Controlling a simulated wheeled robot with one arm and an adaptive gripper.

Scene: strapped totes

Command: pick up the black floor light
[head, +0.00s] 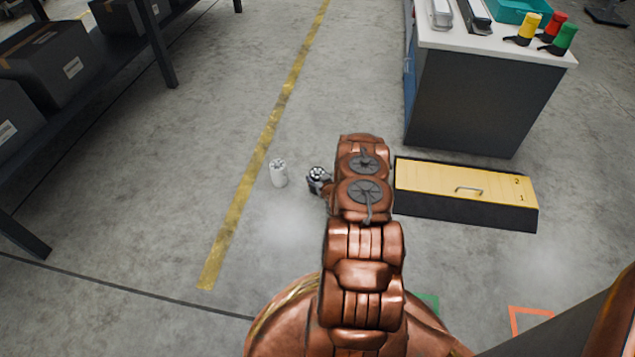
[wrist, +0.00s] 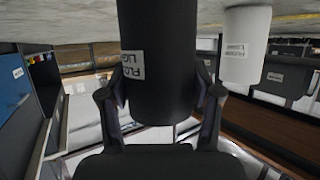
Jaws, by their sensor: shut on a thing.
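The black floor light (head: 317,172) shows in the head view at the front of my arm, left of the arm's joints. In the wrist view it is a large black cylinder (wrist: 158,40) with a white label, upside down in the picture. My gripper (wrist: 161,82) is shut on it, one finger on each side. In the head view my gripper (head: 323,186) is mostly hidden by the arm and the light. I cannot tell whether the light touches the floor. A white cylinder (head: 279,173) stands apart on its left; in the wrist view it is at upper right (wrist: 246,45).
A low black box with a yellow lid (head: 430,178) lies right of my arm. Behind it is a dark cabinet (head: 480,105) with yellow, red and green items on top. A shelf (head: 165,60) with dark boxes stands at left.

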